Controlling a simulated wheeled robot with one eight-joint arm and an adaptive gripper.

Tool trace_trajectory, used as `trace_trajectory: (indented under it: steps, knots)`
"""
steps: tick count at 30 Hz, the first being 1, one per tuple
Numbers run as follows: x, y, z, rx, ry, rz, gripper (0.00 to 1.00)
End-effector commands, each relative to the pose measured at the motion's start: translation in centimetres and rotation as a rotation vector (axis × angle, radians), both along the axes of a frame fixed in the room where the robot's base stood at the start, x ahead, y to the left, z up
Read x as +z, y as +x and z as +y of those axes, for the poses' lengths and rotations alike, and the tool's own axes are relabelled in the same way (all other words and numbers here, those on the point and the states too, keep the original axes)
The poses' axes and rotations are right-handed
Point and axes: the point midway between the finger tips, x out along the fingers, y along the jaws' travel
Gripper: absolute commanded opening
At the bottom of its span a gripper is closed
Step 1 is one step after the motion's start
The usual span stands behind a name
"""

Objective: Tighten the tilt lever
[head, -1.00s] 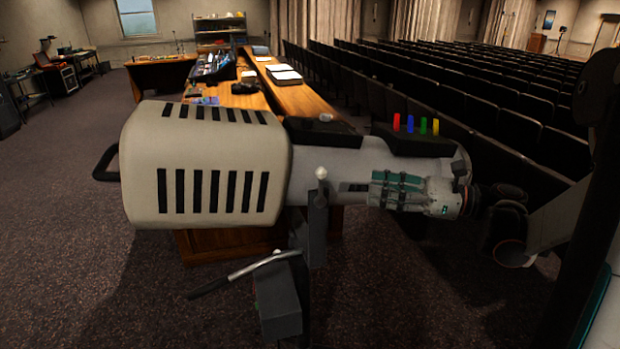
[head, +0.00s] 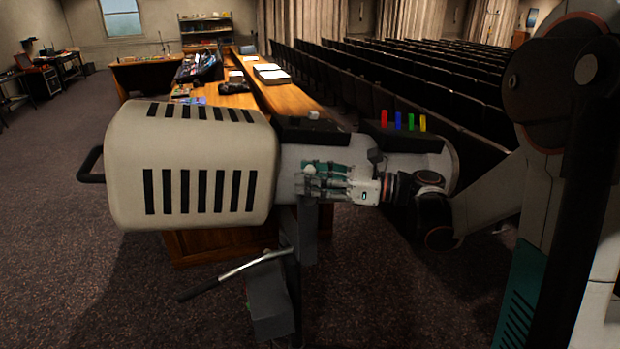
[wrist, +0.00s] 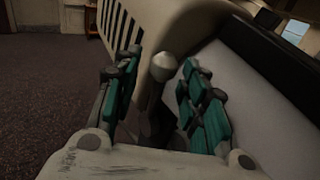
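A large spotlight (head: 185,125) with a slotted cream housing fills the middle of the head view. The likely tilt lever is a ball knob on a dark stem at its near side; the pale ball (wrist: 163,67) shows clearly in the wrist view. My gripper (head: 312,182) has its teal-padded fingers over the knob area in the head view. In the wrist view, my gripper (wrist: 159,62) is open, with one finger on each side of the ball and visible gaps. The lower stem is in shadow between the fingers.
A dark box (head: 270,300) with a metal rod handle (head: 235,273) sits below the spotlight. Coloured tabs (head: 397,121) stand on top to the right. A wooden desk (head: 290,98) lies behind, and rows of seats (head: 420,95) fill the right. Carpet at left is clear.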

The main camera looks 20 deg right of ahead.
Motion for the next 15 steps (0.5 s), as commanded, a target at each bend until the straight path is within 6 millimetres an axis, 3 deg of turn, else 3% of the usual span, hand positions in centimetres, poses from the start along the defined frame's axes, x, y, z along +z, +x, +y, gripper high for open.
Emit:
trace_trajectory:
  steps: [9, 14, 15]
  knots:
    - [0.0, 0.12, 0.21, 0.0, 0.0, 0.0, 0.4]
    - [0.0, 0.11, 0.2, 0.0, 0.0, 0.0, 0.03]
    - [0.0, 0.11, 0.2, 0.0, 0.0, 0.0, 0.0]
